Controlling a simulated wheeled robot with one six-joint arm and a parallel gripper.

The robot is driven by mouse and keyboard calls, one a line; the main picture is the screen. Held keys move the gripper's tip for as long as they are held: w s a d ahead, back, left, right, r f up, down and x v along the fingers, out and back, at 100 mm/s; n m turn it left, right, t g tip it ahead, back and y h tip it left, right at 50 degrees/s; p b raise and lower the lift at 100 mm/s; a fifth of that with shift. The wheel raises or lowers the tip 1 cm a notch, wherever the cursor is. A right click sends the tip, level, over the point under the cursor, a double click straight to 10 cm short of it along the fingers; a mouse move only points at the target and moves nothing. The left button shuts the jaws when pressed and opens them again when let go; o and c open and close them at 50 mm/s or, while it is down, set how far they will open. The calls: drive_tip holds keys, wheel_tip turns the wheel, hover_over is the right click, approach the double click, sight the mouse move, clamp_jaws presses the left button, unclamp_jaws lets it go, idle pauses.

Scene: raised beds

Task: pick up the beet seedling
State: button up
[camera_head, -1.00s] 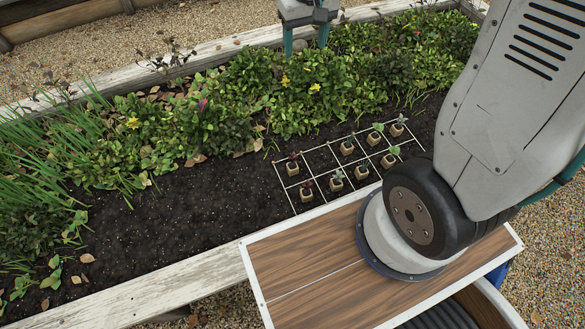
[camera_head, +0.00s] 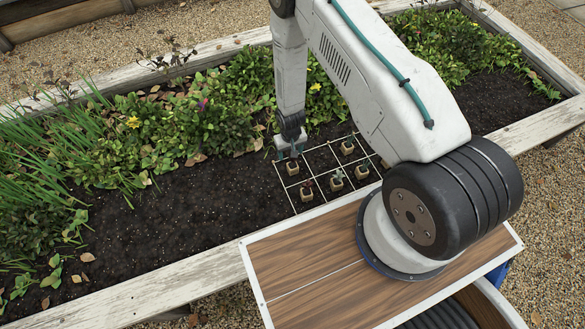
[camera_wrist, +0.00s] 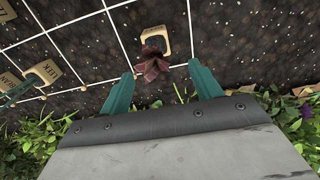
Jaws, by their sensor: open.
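A dark red-leaved seedling (camera_wrist: 152,64) in a small tan pot (camera_wrist: 155,38) fits the look of a beet; no label on it is readable. In the head view its pot (camera_head: 292,168) stands in the far left cell of the white grid. My gripper (camera_wrist: 160,84) is open and empty, its teal fingers on either side of the view just short of the leaves. In the head view my gripper (camera_head: 291,156) hangs right above and behind that pot. A second dark red seedling (camera_head: 307,190) stands in the near left part of the grid.
A pot labelled LEEK (camera_wrist: 44,72) stands left in the wrist view. Other potted seedlings, such as a grey-green one (camera_head: 337,180), fill nearby cells of the string grid (camera_head: 283,189). Bare soil (camera_head: 200,215) lies left, leafy plants (camera_head: 240,90) behind, the wooden bed edge (camera_head: 190,270) in front.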

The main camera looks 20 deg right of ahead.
sight(293, 165)
drive_tip(key=f, duration=0.3)
drive_tip(key=s+f, duration=0.1)
drive_tip(key=f, duration=0.5)
drive_tip(key=shift+s+d+f, duration=0.15)
drive_tip(key=shift+f, duration=0.25)
drive_tip(key=c, duration=1.1)
